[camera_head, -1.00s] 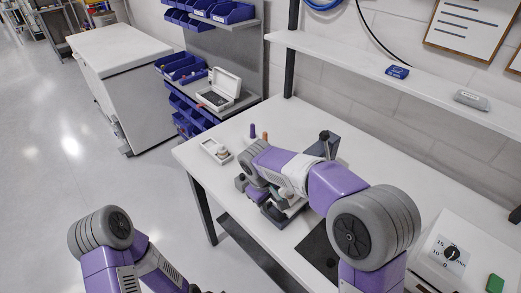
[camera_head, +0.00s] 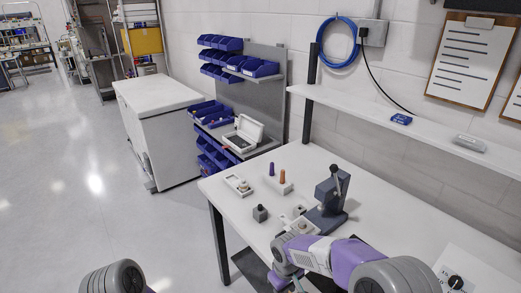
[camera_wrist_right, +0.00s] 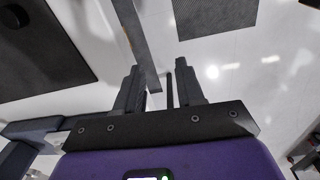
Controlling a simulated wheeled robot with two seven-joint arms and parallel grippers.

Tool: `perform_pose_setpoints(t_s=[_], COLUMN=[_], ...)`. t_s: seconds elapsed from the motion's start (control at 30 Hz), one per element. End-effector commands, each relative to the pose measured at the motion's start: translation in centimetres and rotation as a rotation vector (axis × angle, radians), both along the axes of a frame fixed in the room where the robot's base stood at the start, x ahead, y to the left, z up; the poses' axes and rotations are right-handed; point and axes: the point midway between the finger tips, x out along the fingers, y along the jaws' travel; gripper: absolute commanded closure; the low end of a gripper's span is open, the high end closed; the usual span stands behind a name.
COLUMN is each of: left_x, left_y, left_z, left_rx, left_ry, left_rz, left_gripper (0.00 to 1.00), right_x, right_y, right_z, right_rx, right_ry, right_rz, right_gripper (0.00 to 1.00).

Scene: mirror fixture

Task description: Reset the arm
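My right arm (camera_head: 320,255) comes in from the lower right in the head view, its forearm over the front edge of the white table (camera_head: 385,210). In the right wrist view my right gripper (camera_wrist_right: 160,85) has its two dark fingers apart, with nothing held between them. The floor and a thin dark post show beyond them. My left arm (camera_head: 113,278) shows only as a grey rounded joint at the bottom left of the head view; its gripper is out of the picture. A dark grey fixture with a lever (camera_head: 328,198) stands upright on the table behind my right arm.
On the table are a white tray (camera_head: 238,185), a holder with purple and orange pegs (camera_head: 278,184), a small grey block (camera_head: 260,213) and a dial box (camera_head: 455,272). A shelf (camera_head: 350,108) runs above. Blue bins (camera_head: 212,115) and a white cabinet (camera_head: 165,120) stand left. Floor is open at left.

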Motion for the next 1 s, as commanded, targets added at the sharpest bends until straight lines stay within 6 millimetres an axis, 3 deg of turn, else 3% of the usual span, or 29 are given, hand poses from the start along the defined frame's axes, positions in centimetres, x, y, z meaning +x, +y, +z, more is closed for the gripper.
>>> perform_pose_setpoints(t_s=[0.27,0.4,0.5,0.7,1.0], left_x=[-0.1,-0.1,-0.1,-0.1,-0.1], left_y=[0.0,0.0,0.0,0.0,0.0], left_z=[0.0,0.0,0.0,0.0,0.0], left_rx=[-0.001,0.000,0.000,-0.001,0.000], left_ry=[0.003,0.002,0.002,0.003,0.002], left_rz=[-0.001,-0.001,-0.001,-0.001,-0.001], left_gripper=[0.57,0.57,0.57,0.57,0.57], right_x=[-5.5,-10.7,-14.2,-18.9,-19.9], right_y=[-0.7,-1.1,-1.5,-2.2,-2.5], right_z=[-10.7,-16.3,-18.9,-21.0,-21.3], right_rx=[0.187,0.300,0.351,0.382,0.384], right_ry=[0.098,0.141,0.155,0.153,0.143], right_rz=[-0.193,-0.399,-0.552,-0.762,-0.817], right_gripper=[0.62,0.62,0.62,0.62,0.62])
